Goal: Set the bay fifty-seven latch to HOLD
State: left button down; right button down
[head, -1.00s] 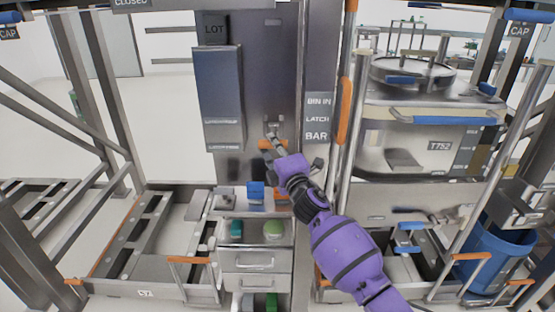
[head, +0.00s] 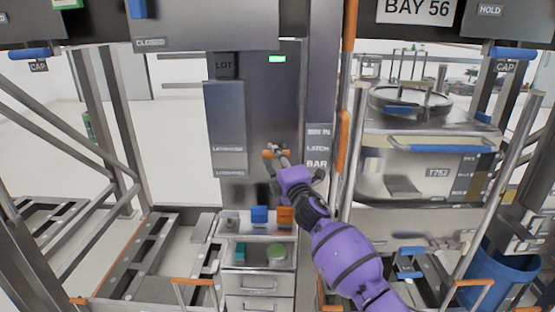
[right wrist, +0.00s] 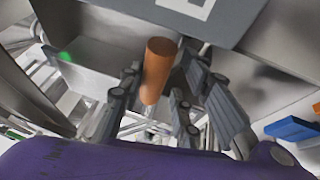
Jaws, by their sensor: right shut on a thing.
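My right gripper (head: 277,158) is at the dark column in the middle of the head view. It is shut on an orange handle (head: 268,154), which sits level with the upper of two small labels on the grey panel (head: 226,120) to its left. The label text is too small to read surely. In the right wrist view the orange handle (right wrist: 157,68) stands between the dark finger pads of the right gripper (right wrist: 155,95). A green light (head: 277,59) is lit high on the column. My left gripper is out of view.
A sign for bay 56 (head: 418,10) and a HOLD plate (head: 489,10) are at top right. A CLOSED plate (head: 150,43) is at upper left. A large steel vessel (head: 425,150) stands right of the column. A drawer unit (head: 258,283) stands below, with open cradle rails (head: 130,262) to its left.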

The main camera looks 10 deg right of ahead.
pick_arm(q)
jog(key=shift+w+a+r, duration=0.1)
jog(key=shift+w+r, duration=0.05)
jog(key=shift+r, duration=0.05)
pick_arm(e)
jog(key=shift+w+d+r, duration=0.1)
jog(key=shift+r, duration=0.7)
jog(key=shift+w+d+r, duration=0.1)
jog(key=shift+r, duration=0.65)
jog(key=c, duration=1.6)
grip_release()
jog(key=shift+o, duration=0.4)
jog(key=shift+w+f, duration=0.2)
jog(key=shift+w, duration=0.05)
jog(key=shift+w+f, duration=0.15)
jog(key=shift+f, duration=0.3)
jog(key=shift+s+a+f, duration=0.1)
jog(key=shift+s+f, duration=0.1)
jog(key=shift+s, duration=0.1)
jog(key=shift+s+f, duration=0.2)
jog(key=shift+s, duration=0.1)
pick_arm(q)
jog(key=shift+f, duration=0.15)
pick_arm(e)
jog(key=v, duration=1.1)
jog(key=shift+r, duration=0.25)
